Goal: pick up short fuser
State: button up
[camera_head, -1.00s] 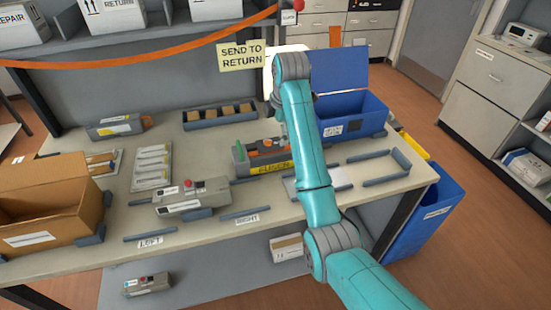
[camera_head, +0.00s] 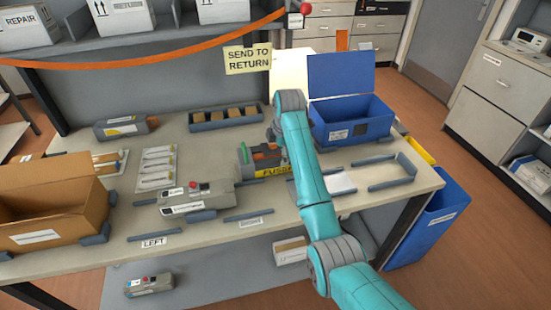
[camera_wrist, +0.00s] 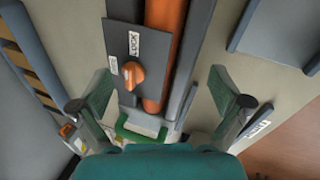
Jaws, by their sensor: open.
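A dark grey fuser unit with an orange roller (camera_wrist: 165,60) fills the middle of the wrist view. It has an orange knob (camera_wrist: 130,74), a white label and a green-edged end (camera_wrist: 140,130). In the head view the unit (camera_head: 266,154) sits behind a yellow FUSER label (camera_head: 274,171), partly hidden by my arm. My gripper (camera_wrist: 160,92) is open, one finger to each side of the unit in the wrist view. I cannot tell whether they touch it. The gripper is hidden behind my arm in the head view. Another grey unit (camera_head: 125,127) with an orange end lies at the back left.
A grey cartridge (camera_head: 197,197) with a red knob stands in front; another (camera_head: 148,285) is on the lower shelf. A cardboard box (camera_head: 45,222) is at left. An open blue bin (camera_head: 350,122) stands behind right. A divided tray (camera_head: 225,118) lies at the back.

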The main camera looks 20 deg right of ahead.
jog(key=shift+f, duration=0.1)
jog(key=c, duration=1.6)
jog(key=shift+c, duration=0.8)
jog(key=shift+r, duration=0.25)
